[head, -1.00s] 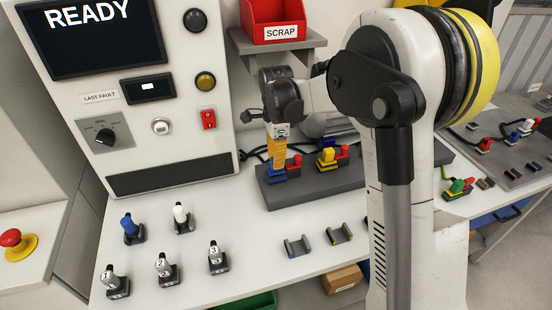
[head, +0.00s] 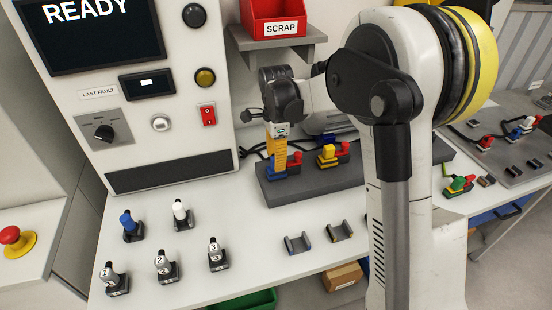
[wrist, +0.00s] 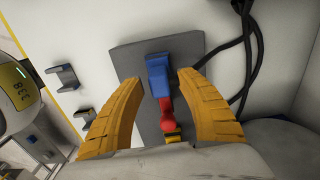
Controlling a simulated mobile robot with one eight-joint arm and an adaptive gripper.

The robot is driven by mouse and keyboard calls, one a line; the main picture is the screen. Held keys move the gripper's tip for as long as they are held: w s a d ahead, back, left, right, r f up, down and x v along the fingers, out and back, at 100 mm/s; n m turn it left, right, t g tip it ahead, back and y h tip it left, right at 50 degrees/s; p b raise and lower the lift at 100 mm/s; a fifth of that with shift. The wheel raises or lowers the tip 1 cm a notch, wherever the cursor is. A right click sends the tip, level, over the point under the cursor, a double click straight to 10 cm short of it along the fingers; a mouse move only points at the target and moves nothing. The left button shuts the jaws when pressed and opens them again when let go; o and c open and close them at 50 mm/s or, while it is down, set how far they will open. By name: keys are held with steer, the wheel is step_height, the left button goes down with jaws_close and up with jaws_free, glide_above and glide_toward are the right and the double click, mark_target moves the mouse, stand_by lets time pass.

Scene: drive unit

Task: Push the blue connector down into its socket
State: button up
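The blue connector (head: 279,175) is at the left end of a dark grey block on the bench. In the wrist view the blue connector (wrist: 158,76) lies between my fingertips, with a red piece just below it. My gripper (head: 278,160) points down over it with yellow fingers. In the wrist view my gripper (wrist: 158,82) is open, with a visible gap on each side of the blue part. The socket under the connector is hidden, and I cannot tell how deep the connector sits.
Black cables run behind. Empty grey clips (head: 297,243) and several small numbered posts stand in front. A red scrap bin (head: 274,15) is above.

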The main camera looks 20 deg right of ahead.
step_height(320, 180, up, 17)
steer(key=p, duration=0.4)
steer(key=s+r+n+t+b, duration=0.1)
steer(key=s+n+t+b, duration=0.15)
steer(key=s+n, duration=0.8)
steer(key=s+f+n+t+b, duration=0.1)
steer(key=s+f+n+t, duration=0.3)
steer(key=s, duration=1)
step_height(320, 180, down, 4)
steer(key=n, duration=0.3)
steer(key=shift+s+a+t+b, duration=0.25)
steer(key=shift+s+t+b, duration=0.1)
steer(key=shift+b, duration=0.05)
steer(key=shift+n, duration=0.25)
